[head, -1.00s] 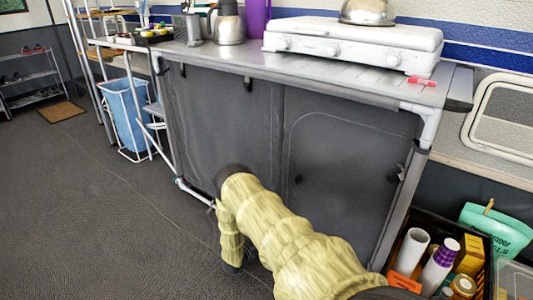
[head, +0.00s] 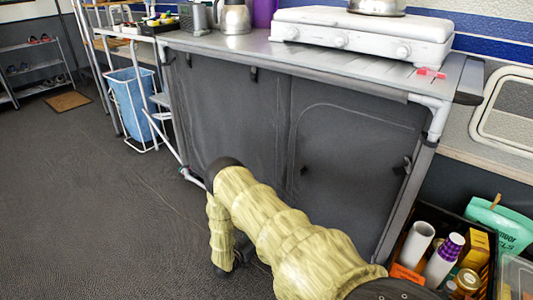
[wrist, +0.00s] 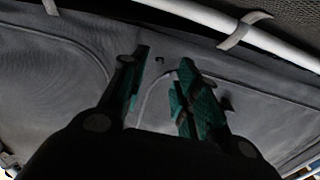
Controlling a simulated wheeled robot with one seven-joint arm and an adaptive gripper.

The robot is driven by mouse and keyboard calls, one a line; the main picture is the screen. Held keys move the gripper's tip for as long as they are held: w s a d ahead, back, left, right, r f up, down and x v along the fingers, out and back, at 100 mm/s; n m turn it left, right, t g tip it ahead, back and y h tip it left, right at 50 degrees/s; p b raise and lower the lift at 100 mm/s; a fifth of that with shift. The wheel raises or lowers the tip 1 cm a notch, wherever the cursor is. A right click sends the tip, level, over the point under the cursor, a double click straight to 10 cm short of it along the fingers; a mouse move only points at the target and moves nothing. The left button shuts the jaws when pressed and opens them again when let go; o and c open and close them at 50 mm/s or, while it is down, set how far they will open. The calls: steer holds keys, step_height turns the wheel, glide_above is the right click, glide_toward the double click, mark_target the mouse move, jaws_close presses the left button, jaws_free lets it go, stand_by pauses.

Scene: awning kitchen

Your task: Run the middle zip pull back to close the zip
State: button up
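The dark grey fabric cabinet front (head: 225,120) stands under the counter, with a curved zip line around its right-hand panel. A small dark tab (head: 304,170) shows at the left of that panel and another (head: 403,167) at its right edge. In the wrist view, the fabric (wrist: 60,60) has curved seams, a small dark pull-like piece (wrist: 159,60) between the fingertips in the picture, and another (wrist: 226,101) right of the right finger. My gripper (wrist: 164,72) is open, its green-padded fingers apart with nothing between them. Contact with the fabric cannot be told. In the head view my arm hides it mostly.
A white stove (head: 360,38) stands on the counter. A crate of bottles and boxes (head: 408,222) sits at the lower right. A blue bin (head: 130,98) stands left of the cabinet. White frame tubes (wrist: 200,15) edge the fabric. The floor at left is clear.

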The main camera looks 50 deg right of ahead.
steer(key=shift+s+a, duration=0.15)
steer(key=shift+a, duration=1.8)
